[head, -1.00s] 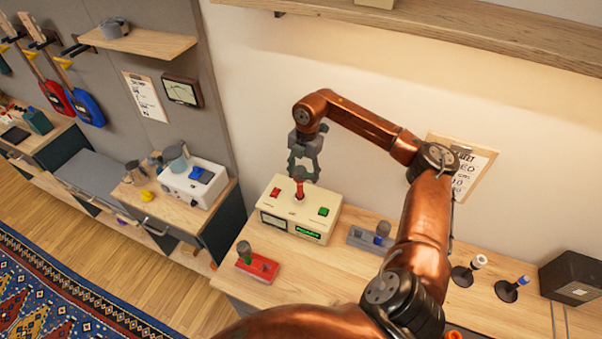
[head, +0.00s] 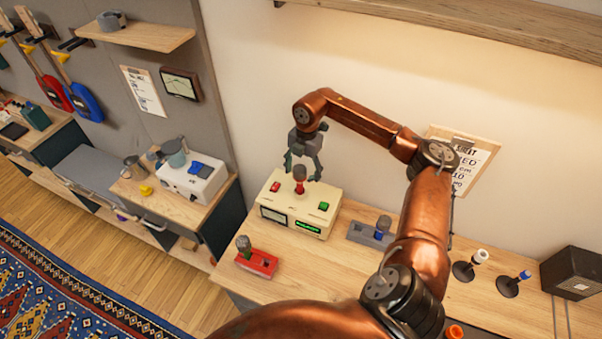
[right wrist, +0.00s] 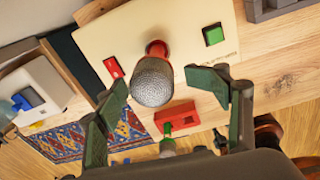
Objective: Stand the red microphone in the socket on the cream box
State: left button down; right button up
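The red microphone (head: 300,187) stands about upright on top of the cream box (head: 322,217), its lower end at the socket. Its grey mesh head points up; the right wrist view shows the head (right wrist: 152,82) and a short red part (right wrist: 157,48) against the box top (right wrist: 120,40). The socket itself is hidden under the microphone. My right gripper (head: 304,172) is open, its fingers apart on either side of the microphone head, and in the right wrist view neither finger (right wrist: 165,92) touches it. My left gripper is not in view.
A red block (head: 262,265) holding a grey-headed microphone is in front of the cream box. A grey block (head: 360,235) with a blue microphone is to its right. Two dark stands (head: 463,272) and a black speaker (head: 572,273) are farther right. A wooden shelf (head: 480,40) is above.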

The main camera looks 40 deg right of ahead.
jog(key=shift+o, duration=0.7)
notch_tip(320, 180, up, 12)
jog(key=d, duration=0.1)
jog(key=shift+s, duration=0.2)
dwell(0.3)
